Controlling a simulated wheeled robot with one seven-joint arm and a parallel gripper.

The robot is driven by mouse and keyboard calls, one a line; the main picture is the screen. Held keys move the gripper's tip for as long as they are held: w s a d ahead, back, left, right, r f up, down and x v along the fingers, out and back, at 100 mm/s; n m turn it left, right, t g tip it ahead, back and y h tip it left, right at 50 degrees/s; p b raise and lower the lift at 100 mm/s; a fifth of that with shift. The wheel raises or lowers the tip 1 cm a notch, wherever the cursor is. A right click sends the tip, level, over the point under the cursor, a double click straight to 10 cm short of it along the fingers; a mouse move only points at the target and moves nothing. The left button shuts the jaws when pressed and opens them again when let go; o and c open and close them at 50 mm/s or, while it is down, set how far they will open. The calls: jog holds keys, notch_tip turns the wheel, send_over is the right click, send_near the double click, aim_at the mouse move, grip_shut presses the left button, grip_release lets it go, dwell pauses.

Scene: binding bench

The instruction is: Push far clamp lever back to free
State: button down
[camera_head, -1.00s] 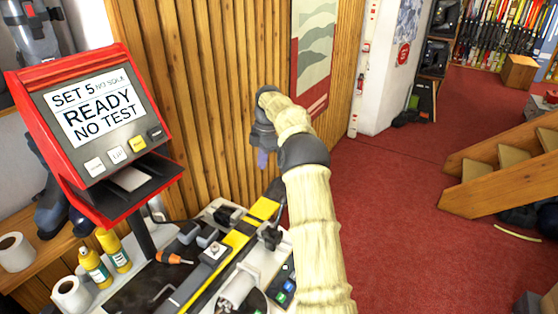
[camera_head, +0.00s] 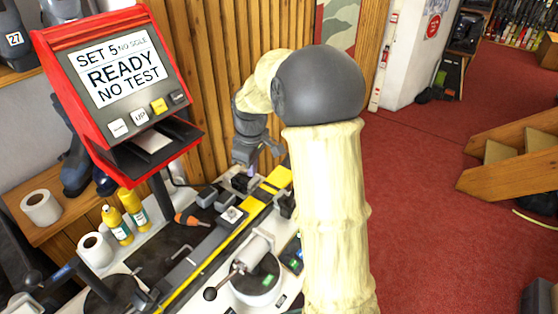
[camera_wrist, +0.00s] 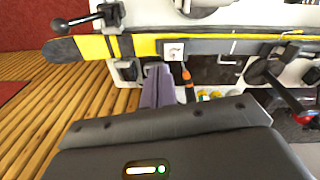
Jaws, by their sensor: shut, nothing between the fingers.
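In the wrist view, the far clamp lever (camera_wrist: 82,20) is a short dark bar with a round black knob, on the far side of the ski near its tip. The yellow and black ski (camera_wrist: 85,46) lies along the bench between the lever and my fingers; it also shows in the head view (camera_head: 187,287). My gripper (camera_wrist: 157,72) is shut and empty, its purple fingers beside a dark clamp block (camera_wrist: 128,72) on the ski's near edge. I cannot tell whether they touch it. In the head view my gripper (camera_head: 250,170) points down at the ski's far end; my arm hides the far lever.
The nearer clamp has a lever with a black ball knob (camera_head: 210,293). A red display stand (camera_head: 120,85) reading READY rises left of the bench. An orange-handled tool (camera_head: 190,220), yellow bottles (camera_head: 132,207) and paper rolls (camera_head: 94,250) are nearby. Wood slats stand behind.

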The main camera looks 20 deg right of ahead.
jog(key=s+a+f+m, duration=0.1)
jog(key=s+m, duration=0.1)
jog(key=s, duration=0.4)
jog(key=s+a+f+m+t, duration=0.1)
jog(key=s+m, duration=0.2)
jog(key=s, duration=0.4)
jog(key=s+a+f+m, duration=0.1)
jog(key=s+m, duration=0.2)
jog(key=s, duration=0.3)
jog(key=shift+s+a+f, duration=0.2)
jog(key=shift+s+a, duration=0.05)
jog(key=shift+a, duration=0.05)
jog(key=shift+a, duration=0.2)
